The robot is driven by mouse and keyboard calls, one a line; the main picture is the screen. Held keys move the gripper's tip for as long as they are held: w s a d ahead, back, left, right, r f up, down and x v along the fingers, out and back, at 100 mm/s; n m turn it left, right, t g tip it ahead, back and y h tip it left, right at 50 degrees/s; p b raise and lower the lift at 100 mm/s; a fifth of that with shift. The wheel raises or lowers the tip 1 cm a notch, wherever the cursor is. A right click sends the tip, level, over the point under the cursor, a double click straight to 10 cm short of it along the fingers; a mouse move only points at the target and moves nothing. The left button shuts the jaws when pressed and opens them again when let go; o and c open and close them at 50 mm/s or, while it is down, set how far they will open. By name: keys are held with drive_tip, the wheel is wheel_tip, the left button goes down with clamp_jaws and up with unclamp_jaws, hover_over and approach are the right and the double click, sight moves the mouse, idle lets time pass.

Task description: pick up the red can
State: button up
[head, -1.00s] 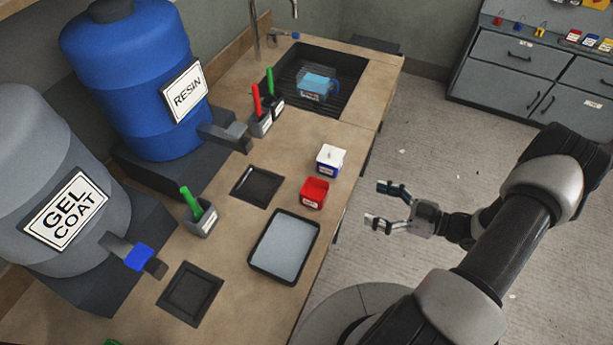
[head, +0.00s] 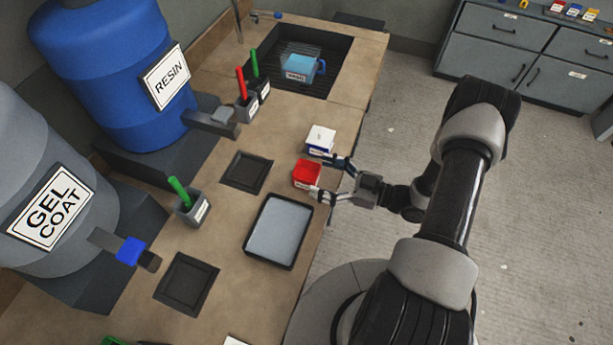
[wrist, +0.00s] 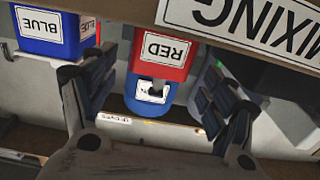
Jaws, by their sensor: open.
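The red can (head: 306,174) stands on the bench near its front edge. In the wrist view it is upside down, and the red can (wrist: 165,52) shows its white RED label. My gripper (head: 326,177) is open and empty at the bench-edge side of the can. Its fingertips lie towards either side of the can. In the wrist view my open gripper (wrist: 155,82) has the can framed between its fingers. I cannot tell whether either finger touches it.
A blue can (head: 320,140) with a white top stands close behind the red can, near one finger; its BLUE label (wrist: 41,26) shows in the wrist view. A dark-rimmed tray (head: 251,252) lies in front. A MIXING sign (wrist: 255,20) crosses the wrist view's top.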

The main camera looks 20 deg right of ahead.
sight(296, 168)
drive_tip(key=x, duration=0.2)
drive_tip(key=b+x, duration=0.1)
drive_tip(key=x, duration=0.2)
drive_tip(key=shift+w+f, duration=0.1)
drive_tip(key=shift+f, duration=0.1)
drive_tip(key=shift+c, duration=0.3)
drive_tip(key=c, duration=1.2)
